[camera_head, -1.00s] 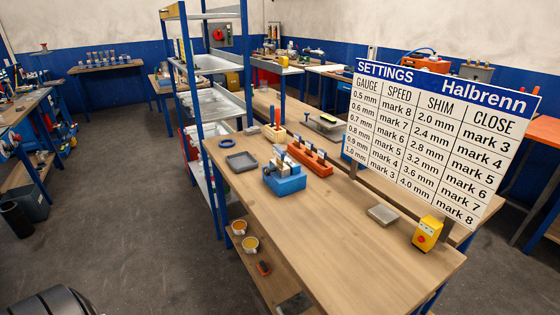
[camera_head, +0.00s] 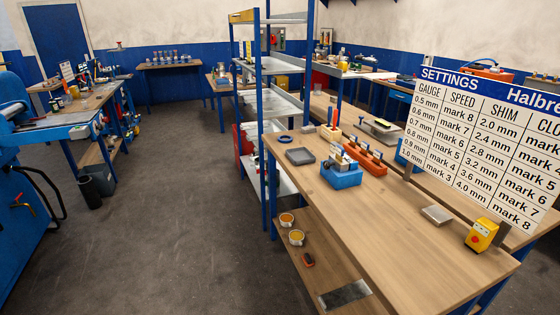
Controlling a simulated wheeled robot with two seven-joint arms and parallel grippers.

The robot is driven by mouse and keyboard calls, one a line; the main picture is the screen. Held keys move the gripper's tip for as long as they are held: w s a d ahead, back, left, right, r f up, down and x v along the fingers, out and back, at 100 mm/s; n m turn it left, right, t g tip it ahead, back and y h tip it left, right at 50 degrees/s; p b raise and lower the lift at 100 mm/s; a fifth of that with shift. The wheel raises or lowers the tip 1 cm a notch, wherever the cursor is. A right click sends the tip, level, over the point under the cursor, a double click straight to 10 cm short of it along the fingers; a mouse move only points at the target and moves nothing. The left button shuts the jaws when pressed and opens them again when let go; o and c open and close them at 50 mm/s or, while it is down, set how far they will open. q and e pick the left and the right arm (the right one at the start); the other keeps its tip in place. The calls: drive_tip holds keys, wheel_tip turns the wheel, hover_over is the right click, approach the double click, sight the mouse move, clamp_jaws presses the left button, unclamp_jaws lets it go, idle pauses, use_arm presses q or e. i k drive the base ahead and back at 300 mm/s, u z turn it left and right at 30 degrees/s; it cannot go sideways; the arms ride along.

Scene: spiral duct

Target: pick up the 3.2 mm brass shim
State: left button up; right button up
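I cannot pick out the 3.2 mm brass shim at this distance. An orange rack (camera_head: 366,157) with several upright pieces stands on the wooden bench (camera_head: 390,220), and a blue block (camera_head: 341,176) with small pieces on top stands in front of it. The pieces are too small to tell apart or read. The settings board (camera_head: 484,140) stands at the bench's right side and lists shim sizes, 3.2 mm among them. Neither of my grippers is in view.
A blue machine (camera_head: 25,220) is at the left. The floor (camera_head: 170,220) between is clear.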

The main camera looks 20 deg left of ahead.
sight(341, 152)
drive_tip(key=u, duration=0.7)
drive_tip(key=k, duration=0.95)
drive_tip(key=u, duration=0.8)
drive_tip(key=i, duration=1.15)
drive_tip(key=z, duration=0.35)
drive_tip(key=i, duration=0.85)
drive_tip(key=z, duration=1.5)
drive_tip(key=i, duration=0.6)
drive_tip(key=z, duration=0.6)
